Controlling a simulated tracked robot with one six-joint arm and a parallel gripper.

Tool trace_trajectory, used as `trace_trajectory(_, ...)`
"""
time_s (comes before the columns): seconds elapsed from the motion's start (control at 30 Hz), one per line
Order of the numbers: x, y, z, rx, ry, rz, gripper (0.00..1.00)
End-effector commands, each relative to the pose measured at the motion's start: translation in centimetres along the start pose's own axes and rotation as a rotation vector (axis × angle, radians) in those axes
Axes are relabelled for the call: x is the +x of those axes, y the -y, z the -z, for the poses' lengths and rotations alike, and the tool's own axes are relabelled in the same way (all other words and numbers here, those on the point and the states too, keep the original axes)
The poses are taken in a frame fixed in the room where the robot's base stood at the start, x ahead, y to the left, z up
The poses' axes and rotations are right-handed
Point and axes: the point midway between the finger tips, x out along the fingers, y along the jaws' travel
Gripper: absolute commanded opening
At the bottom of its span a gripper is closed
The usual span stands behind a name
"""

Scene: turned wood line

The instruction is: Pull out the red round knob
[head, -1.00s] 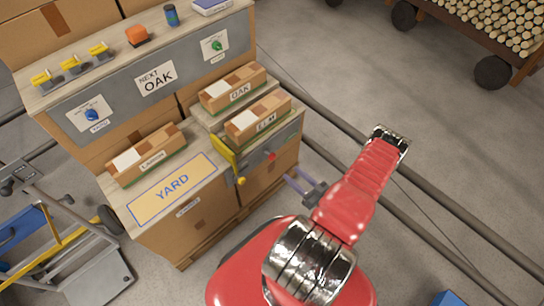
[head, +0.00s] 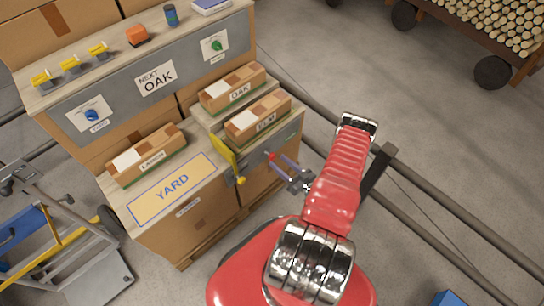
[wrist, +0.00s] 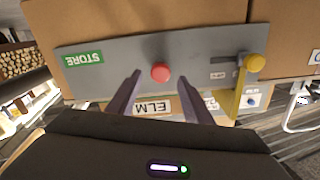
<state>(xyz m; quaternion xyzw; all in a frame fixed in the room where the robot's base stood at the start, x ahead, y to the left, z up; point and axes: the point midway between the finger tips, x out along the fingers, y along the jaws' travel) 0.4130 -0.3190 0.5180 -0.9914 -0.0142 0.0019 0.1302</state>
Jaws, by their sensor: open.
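The red round knob (wrist: 160,72) sits on a grey panel (wrist: 120,62) in the wrist view, just beyond and between my fingertips. My gripper (wrist: 159,78) is open, one finger on each side of the knob with a gap to both. In the head view the knob (head: 270,155) shows small at the front of the cabinet, and my gripper (head: 281,164) points at it from the right. Whether the fingertips reach past the knob's face I cannot tell.
A yellow lever with a round yellow end (wrist: 255,63) stands right of the knob in the wrist view. A green STORE label (wrist: 84,58) is at the panel's left. The ELM box (head: 258,117) sits above the knob in the head view. Open floor lies to the right.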

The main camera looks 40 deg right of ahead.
Motion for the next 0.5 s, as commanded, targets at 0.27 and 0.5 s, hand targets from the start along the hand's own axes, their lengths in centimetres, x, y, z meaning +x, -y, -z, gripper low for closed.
trace_trajectory(0.27,3.4,0.1,0.0,-0.001,0.001,0.003,0.46)
trace_trajectory(0.5,5.3,0.0,0.0,-0.001,0.001,0.001,0.46)
